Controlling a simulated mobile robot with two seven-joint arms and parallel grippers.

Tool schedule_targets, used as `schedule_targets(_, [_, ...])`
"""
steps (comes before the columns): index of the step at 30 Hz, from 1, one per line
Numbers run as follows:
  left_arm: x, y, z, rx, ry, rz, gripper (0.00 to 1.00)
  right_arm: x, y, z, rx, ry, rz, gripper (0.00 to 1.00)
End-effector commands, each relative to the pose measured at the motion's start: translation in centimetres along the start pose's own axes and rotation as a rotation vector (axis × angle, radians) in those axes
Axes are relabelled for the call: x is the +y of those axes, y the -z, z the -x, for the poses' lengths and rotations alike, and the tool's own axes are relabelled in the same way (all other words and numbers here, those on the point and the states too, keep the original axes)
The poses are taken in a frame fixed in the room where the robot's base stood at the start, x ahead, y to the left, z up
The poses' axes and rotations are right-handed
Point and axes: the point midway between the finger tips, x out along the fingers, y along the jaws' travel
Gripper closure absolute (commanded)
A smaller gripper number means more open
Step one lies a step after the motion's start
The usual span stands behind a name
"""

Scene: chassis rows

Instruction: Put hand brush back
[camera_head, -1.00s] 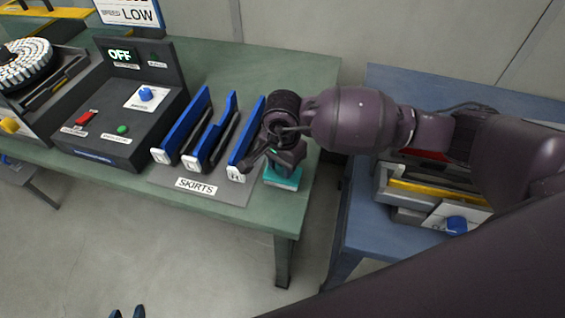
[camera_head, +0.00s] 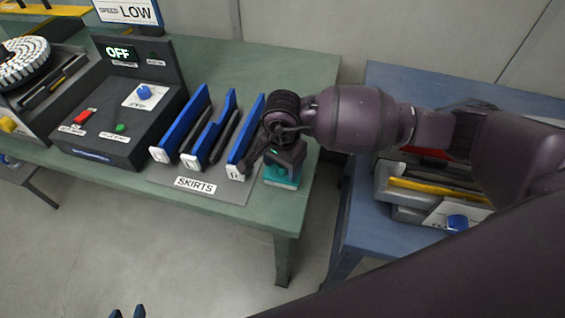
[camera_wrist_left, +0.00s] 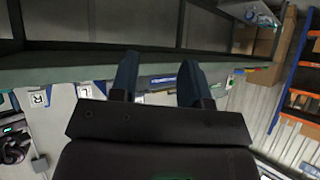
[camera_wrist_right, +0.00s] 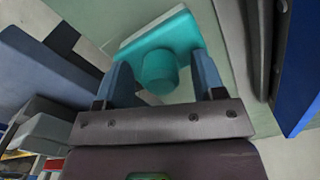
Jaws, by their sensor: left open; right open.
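A teal block with a round upright knob (camera_wrist_right: 158,72), which looks like the hand brush, stands on the green table at its right front corner. In the head view its teal body (camera_head: 281,181) shows partly below my right gripper (camera_head: 266,163). In the right wrist view my right gripper (camera_wrist_right: 164,82) is open, with one finger on each side of the knob; whether they touch it I cannot tell. My left gripper (camera_head: 127,312) is at the bottom edge of the head view, away from the tables. In the left wrist view its fingers (camera_wrist_left: 158,82) are apart and empty.
The skirts rack (camera_head: 226,194) with blue-faced upright panels stands just left of the teal block. A black control box (camera_head: 105,145) showing OFF is further left. A blue table (camera_head: 375,237) with a grey tray is on the right, across a gap. The back of the green table is clear.

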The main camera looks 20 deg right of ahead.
Motion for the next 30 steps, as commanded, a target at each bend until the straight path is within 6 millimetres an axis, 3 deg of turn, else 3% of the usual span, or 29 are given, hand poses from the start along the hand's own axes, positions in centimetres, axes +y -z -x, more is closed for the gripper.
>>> schedule_targets(6, [0.0,0.2,0.1,-0.002,0.0,0.0,0.57,0.0,0.0,0.0,0.0,0.0,0.0,0.37])
schedule_targets(12, [0.0,1.9,0.2,0.028,-0.001,-0.001,0.57,-0.1,0.1,4.0,0.003,0.005,0.002,0.37])
schedule_targets(21, [-0.1,1.8,0.2,0.026,-0.001,-0.001,0.57,-0.1,0.0,9.1,0.002,0.002,0.0,0.37])
schedule_targets(30, [-0.1,0.8,0.5,0.006,0.002,0.001,0.57,0.0,0.0,10.8,0.001,0.0,0.0,0.37])
